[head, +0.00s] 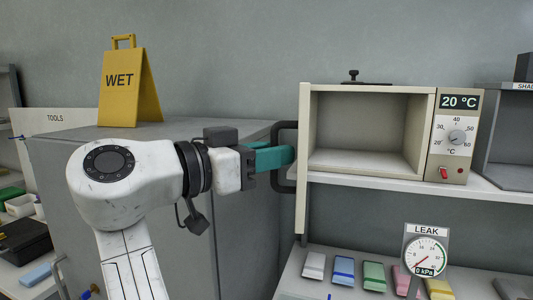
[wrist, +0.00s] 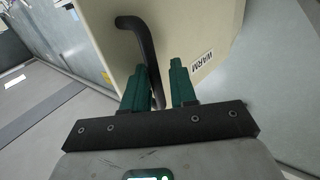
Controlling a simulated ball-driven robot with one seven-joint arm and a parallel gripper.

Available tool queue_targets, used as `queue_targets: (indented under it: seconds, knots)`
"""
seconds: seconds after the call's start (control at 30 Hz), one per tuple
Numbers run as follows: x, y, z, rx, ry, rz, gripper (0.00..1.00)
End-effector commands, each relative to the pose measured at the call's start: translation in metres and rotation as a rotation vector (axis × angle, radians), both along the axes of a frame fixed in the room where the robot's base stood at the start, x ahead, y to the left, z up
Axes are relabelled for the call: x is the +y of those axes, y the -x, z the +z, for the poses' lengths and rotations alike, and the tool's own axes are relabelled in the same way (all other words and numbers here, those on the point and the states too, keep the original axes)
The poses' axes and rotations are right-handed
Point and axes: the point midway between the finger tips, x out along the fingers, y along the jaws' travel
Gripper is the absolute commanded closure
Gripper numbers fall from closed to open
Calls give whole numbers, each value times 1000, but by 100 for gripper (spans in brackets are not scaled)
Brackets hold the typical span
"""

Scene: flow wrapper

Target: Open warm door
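The warm cabinet (head: 370,125) is a beige box on a white shelf, and its empty inside is in full view. Its door (head: 304,160) stands swung out at the cabinet's left side and shows almost edge-on. The wrist view shows the door's outer face (wrist: 205,25) with a "WARM" label (wrist: 202,61). The black bar handle (head: 278,185) stands out to the door's left. My gripper (head: 290,155) has its teal fingers at the handle. In the wrist view the handle (wrist: 144,45) passes between the fingers, with a gap to the right finger, so my gripper (wrist: 158,80) looks open around it.
A control panel (head: 455,150) reads 20 °C, with a dial and red switch. A grey cabinet (head: 75,160) with a yellow WET sign (head: 125,95) stands left, behind my arm. Below the shelf are several coloured blocks (head: 344,270) and a LEAK gauge (head: 425,255).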

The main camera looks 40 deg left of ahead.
Motion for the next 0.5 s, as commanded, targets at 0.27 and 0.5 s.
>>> queue_targets:
  seconds: [0.27,0.5]
  knots:
    - [1,2,-1,-1,0,1,62]
    - [5,13,-2,-2,-1,2,62]
